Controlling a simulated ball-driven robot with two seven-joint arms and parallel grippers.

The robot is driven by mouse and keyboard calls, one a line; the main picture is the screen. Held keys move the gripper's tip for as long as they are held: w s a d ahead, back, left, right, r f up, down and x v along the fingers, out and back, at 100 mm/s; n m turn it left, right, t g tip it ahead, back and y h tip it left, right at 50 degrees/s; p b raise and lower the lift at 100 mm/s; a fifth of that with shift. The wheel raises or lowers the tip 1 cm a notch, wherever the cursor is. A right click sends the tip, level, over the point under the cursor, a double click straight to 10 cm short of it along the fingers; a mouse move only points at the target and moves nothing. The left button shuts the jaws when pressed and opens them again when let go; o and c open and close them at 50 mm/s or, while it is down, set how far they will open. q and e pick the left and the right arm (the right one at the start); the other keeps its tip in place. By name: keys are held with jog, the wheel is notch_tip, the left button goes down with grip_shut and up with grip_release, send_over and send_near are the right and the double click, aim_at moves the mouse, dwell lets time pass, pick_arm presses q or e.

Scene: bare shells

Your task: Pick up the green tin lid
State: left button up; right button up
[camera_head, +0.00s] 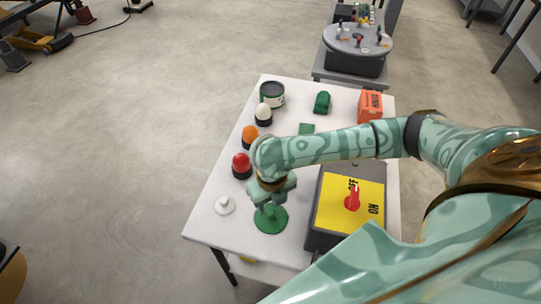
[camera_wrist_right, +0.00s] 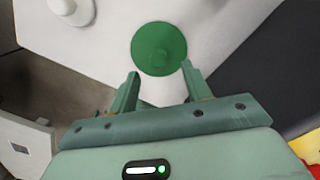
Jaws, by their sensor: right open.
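The green tin lid (camera_head: 271,220) is a flat round disc lying on the white table near its front edge. I cannot tell whether the fingertips touch the lid. My left gripper is not in view.
A white knobbed disc (camera_head: 225,205) lies left of the lid. A grey box with a yellow switch panel (camera_head: 336,207) stands close on the right. Red (camera_head: 241,163), orange (camera_head: 250,134) and white (camera_head: 263,112) domes line the left side, with a tin (camera_head: 272,97) behind.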

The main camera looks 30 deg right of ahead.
aim_at(271, 212)
notch_tip(271, 212, down, 5)
jog(key=shift+f+b, duration=0.1)
jog(key=shift+b, duration=0.85)
grip_shut()
jog(key=shift+r, duration=0.25)
